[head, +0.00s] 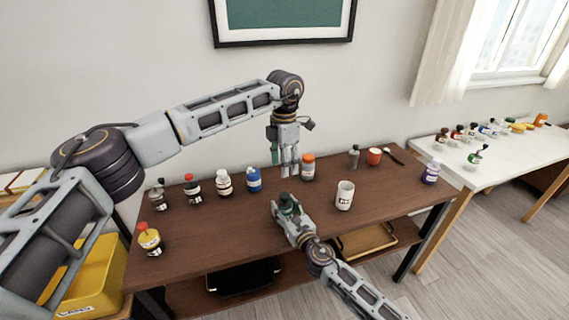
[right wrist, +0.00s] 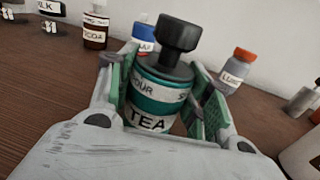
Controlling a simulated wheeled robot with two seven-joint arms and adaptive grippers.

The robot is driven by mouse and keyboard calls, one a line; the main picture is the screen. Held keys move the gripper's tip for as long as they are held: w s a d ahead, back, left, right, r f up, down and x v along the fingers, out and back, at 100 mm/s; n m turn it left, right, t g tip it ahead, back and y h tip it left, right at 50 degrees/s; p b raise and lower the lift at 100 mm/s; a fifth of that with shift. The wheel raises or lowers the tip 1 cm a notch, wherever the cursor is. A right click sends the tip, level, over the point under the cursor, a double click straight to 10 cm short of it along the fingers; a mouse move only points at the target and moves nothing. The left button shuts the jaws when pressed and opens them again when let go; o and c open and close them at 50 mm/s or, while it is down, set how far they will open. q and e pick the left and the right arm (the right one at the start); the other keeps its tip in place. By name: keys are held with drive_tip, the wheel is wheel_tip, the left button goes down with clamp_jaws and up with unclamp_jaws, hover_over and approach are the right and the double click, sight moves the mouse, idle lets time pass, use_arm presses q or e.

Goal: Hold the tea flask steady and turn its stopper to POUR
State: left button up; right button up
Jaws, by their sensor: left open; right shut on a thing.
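The tea flask (head: 289,202) stands on the brown table in the head view. In the right wrist view the flask (right wrist: 152,97) is teal with a white TEA label and a dark knobbed stopper (right wrist: 177,45). A band below the stopper reads "OUR" at the left and a partly hidden word starting with S at the right. My right gripper (right wrist: 160,105) is shut on the flask's body, one finger on each side. My left gripper (head: 290,172) is open and empty, pointing down above and behind the flask in the head view. It does not show in the right wrist view.
An orange-capped jar (head: 308,170) stands close to my left gripper, and a blue bottle (head: 254,181) stands to its left. Several more bottles line the back. The table's front middle is fairly clear.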

drive_tip(key=o, duration=1.2)
drive_tip(key=shift+c, duration=0.2)
drive_tip(key=shift+s+d, duration=0.1)
drive_tip(key=v, duration=1.1)
drive_tip(key=shift+s+d, duration=0.15)
drive_tip(key=shift+s, duration=0.15)
drive_tip(key=shift+s, duration=0.15)
